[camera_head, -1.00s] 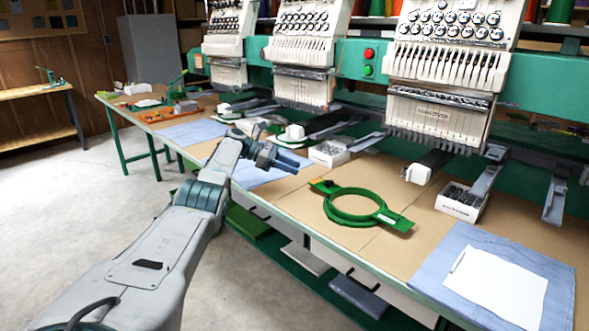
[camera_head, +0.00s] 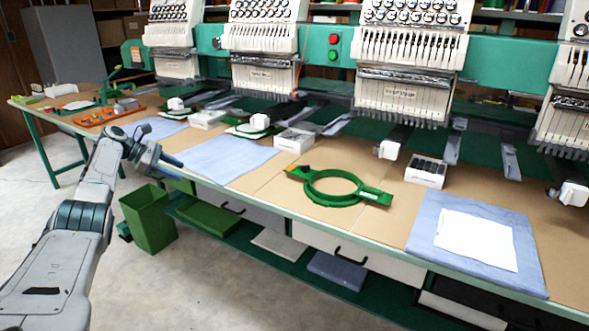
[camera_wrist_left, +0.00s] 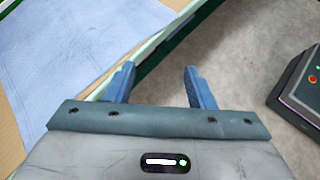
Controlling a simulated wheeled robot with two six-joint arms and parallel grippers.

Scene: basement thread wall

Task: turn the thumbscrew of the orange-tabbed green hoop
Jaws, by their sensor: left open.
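The green hoop (camera_head: 309,194) lies flat on the brown table top, right of the middle of the head view. A small orange tab shows at its left end (camera_head: 297,171), beside a dark part. The thumbscrew is too small to make out. My left gripper (camera_head: 176,164) is at the table's front edge, well to the left of the hoop and apart from it. In the left wrist view its two blue fingers (camera_wrist_left: 160,82) are spread with nothing between them. My right gripper is not in view.
Blue cloths lie left (camera_head: 228,158) and right (camera_head: 435,232) of the hoop; white paper (camera_head: 476,240) lies on the right one. White boxes (camera_head: 425,171) stand behind. Embroidery heads (camera_head: 405,95) overhang the back. A green bin (camera_head: 147,217) stands below the front edge.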

